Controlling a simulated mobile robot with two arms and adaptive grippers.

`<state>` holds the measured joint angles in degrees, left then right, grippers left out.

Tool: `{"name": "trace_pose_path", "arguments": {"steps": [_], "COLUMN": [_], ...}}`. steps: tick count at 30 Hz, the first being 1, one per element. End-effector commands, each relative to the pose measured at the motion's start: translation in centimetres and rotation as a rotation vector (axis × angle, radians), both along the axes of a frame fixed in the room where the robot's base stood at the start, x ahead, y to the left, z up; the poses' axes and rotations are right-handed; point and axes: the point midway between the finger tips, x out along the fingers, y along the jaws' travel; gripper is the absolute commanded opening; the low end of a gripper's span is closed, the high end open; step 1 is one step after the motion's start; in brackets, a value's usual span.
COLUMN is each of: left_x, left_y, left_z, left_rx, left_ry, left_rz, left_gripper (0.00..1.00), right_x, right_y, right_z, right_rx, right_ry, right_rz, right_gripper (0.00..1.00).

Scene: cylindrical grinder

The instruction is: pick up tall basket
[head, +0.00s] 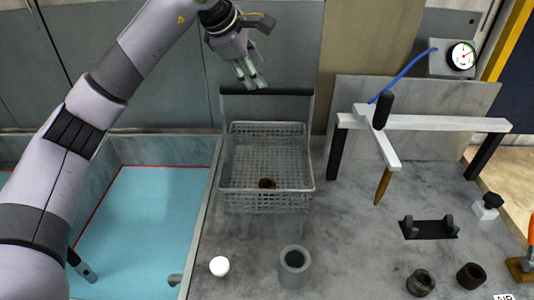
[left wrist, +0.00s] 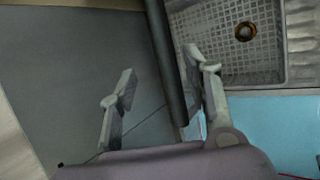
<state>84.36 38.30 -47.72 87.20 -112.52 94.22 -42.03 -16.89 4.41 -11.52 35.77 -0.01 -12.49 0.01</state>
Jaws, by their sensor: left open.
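The tall basket (head: 230,175) is a grey wire-mesh basket standing on the grey worktop in the head view. A small brown ring-shaped part (head: 267,184) lies inside it. My left gripper (head: 251,84) is open and empty, above and behind the basket near the back wall, apart from it. In the left wrist view the open fingers (left wrist: 158,82) show at the centre. The basket (left wrist: 282,45) is at the upper right there, beyond the right finger, with the brown ring (left wrist: 245,31) in it. My right gripper does not show.
A blue-floored basin (head: 150,225) lies left of the basket. A grey cylinder (head: 294,267) and a white ball (head: 219,266) stand in front. A white-armed fixture (head: 430,122), a black holder (head: 428,229) and dark bushings (head: 420,282) are to the right. A gauge (head: 461,56) is at the back right.

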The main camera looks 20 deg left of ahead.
Motion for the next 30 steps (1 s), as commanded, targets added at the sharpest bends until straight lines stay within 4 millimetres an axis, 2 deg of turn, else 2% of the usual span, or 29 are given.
{"name": "trace_pose_path", "arguments": {"steps": [3, 11, 16, 21, 29, 30], "left_x": [1.1, 2.0, 2.8, 3.9, 4.1, 4.1], "left_y": [-0.4, -0.8, -1.3, -1.7, -1.7, -1.7], "left_z": [-1.5, -3.0, -5.3, -6.9, -7.2, -7.2], "left_rx": [-0.001, -0.001, 0.0, -0.001, -0.001, -0.001], "left_ry": [0.003, 0.001, 0.004, 0.001, -0.001, -0.001], "left_rz": [0.001, -0.001, 0.0, 0.0, 0.0, 0.0], "left_gripper": [0.45, 0.45, 0.45, 0.45, 0.45, 0.42], "right_x": [-0.5, -0.9, -0.9, -0.9, -0.8, -0.8], "right_y": [-0.4, -0.6, -0.6, -0.6, -0.5, -0.5], "right_z": [0.8, 1.4, 3.1, 3.5, 3.4, 3.4], "right_rx": [-0.005, -0.007, -0.007, -0.007, -0.007, -0.006], "right_ry": [0.007, 0.015, 0.015, 0.015, 0.014, 0.013], "right_rz": [0.001, 0.001, 0.0, 0.0, -0.001, 0.0], "right_gripper": [0.59, 0.59, 0.59, 0.59, 0.59, 0.59]}}
